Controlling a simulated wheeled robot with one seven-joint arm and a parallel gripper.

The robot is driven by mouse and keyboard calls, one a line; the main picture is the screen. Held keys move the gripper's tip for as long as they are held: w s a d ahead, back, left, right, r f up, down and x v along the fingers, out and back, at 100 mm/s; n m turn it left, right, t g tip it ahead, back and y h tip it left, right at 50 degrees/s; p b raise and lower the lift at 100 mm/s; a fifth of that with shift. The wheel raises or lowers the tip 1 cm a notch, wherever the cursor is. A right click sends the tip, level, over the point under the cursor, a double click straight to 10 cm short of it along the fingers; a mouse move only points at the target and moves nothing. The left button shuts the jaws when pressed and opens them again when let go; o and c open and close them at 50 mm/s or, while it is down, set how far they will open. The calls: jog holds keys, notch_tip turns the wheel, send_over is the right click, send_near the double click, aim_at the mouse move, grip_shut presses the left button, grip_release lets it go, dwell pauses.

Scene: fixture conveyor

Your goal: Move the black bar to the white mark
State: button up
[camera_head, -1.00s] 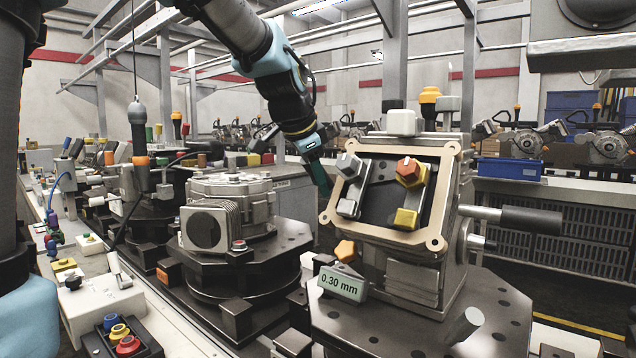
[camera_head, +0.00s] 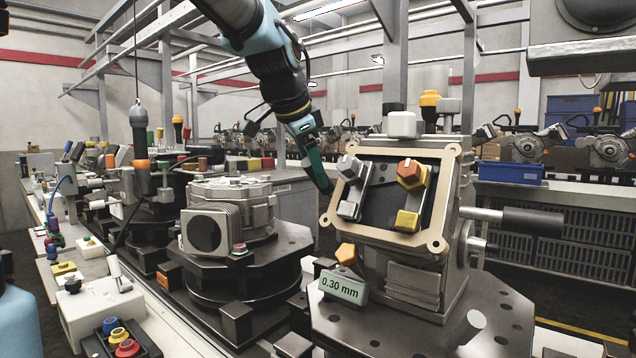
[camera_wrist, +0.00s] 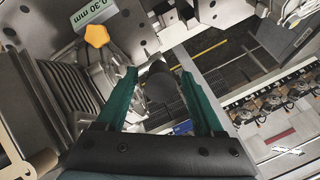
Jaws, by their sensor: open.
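The black bar (camera_head: 532,220) is the thick black cylinder on a silver rod that sticks out to the right of the tilted fixture (camera_head: 450,240). In the wrist view a dark cylinder (camera_wrist: 160,84), which looks like this bar, shows beyond and between the fingertips. My gripper (camera_head: 322,184) has green fingers. In the head view it is at the left edge of the fixture's tan frame, apart from the bar. In the wrist view my gripper (camera_wrist: 160,80) is open with nothing held. I cannot make out the white mark for certain in either view.
The fixture's panel carries a grey knob (camera_head: 350,168), an orange knob (camera_head: 410,174) and a yellow block (camera_head: 408,220). A "0.30 mm" display (camera_head: 342,286) stands on the dark round table (camera_head: 400,335). A metal housing (camera_head: 225,215) is at left. Blue crates (camera_head: 512,172) stand behind.

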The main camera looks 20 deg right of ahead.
jog(key=v, duration=0.6)
jog(key=shift+s+a+r+b, duration=0.15)
jog(key=shift+r+b, duration=0.15)
jog(key=w+a+f+n+g+y+p, duration=0.1)
jog(key=w+a+f+n+y+p, duration=0.25)
jog(key=a+f+n, duration=0.95)
jog(key=s+a+f+n+g+y+p, duration=0.1)
jog(key=s+a+f+n, duration=0.3)
jog(key=s+a+f, duration=0.4)
jog(key=a+f+g, duration=0.1)
jog(key=a+f, duration=0.5)
jog(key=f, duration=0.3)
jog(key=shift+s+a, duration=0.15)
jog(key=shift+a, duration=0.15)
